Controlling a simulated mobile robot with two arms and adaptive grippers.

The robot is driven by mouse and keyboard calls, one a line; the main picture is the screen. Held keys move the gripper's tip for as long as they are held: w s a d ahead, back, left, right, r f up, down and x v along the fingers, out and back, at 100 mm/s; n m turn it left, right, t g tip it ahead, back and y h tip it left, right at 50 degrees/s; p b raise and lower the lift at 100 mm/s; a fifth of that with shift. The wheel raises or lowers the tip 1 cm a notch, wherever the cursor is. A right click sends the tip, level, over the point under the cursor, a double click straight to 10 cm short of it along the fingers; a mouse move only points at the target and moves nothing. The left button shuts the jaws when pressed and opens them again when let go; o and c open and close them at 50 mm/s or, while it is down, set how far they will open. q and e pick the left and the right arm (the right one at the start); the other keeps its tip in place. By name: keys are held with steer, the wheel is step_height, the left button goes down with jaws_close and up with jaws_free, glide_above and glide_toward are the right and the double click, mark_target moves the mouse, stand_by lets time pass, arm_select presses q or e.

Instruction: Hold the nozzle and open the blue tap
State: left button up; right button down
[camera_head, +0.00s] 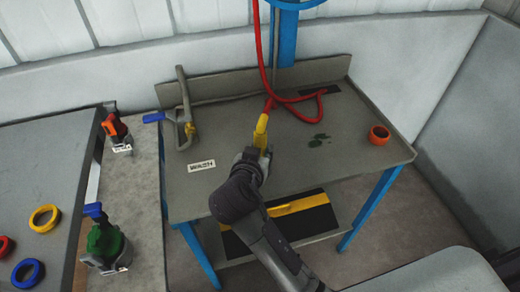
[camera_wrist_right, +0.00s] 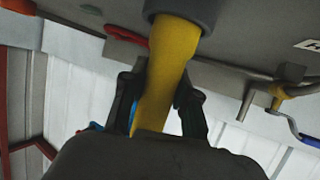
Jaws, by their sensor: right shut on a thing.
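The yellow nozzle (camera_head: 261,130) is on the end of a red hose (camera_head: 259,50) above the grey bench. My right gripper (camera_head: 262,150) is shut on the nozzle. In the right wrist view the nozzle (camera_wrist_right: 172,55) runs between the two dark fingers of my right gripper (camera_wrist_right: 158,100). The blue tap (camera_head: 154,117) is a blue lever at the left end of the bench, beside a bent grey pipe (camera_head: 184,95) with a yellow fitting. The lever also shows at the right of the right wrist view (camera_wrist_right: 309,140). My left gripper is not in view.
The grey bench (camera_head: 330,155) bears a "WASH" label (camera_head: 201,166), an orange ring (camera_head: 379,135) and a dark green patch (camera_head: 318,139). At left, a green bottle (camera_head: 104,240) and an orange-topped item (camera_head: 115,128) stand beside a table with coloured rings.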

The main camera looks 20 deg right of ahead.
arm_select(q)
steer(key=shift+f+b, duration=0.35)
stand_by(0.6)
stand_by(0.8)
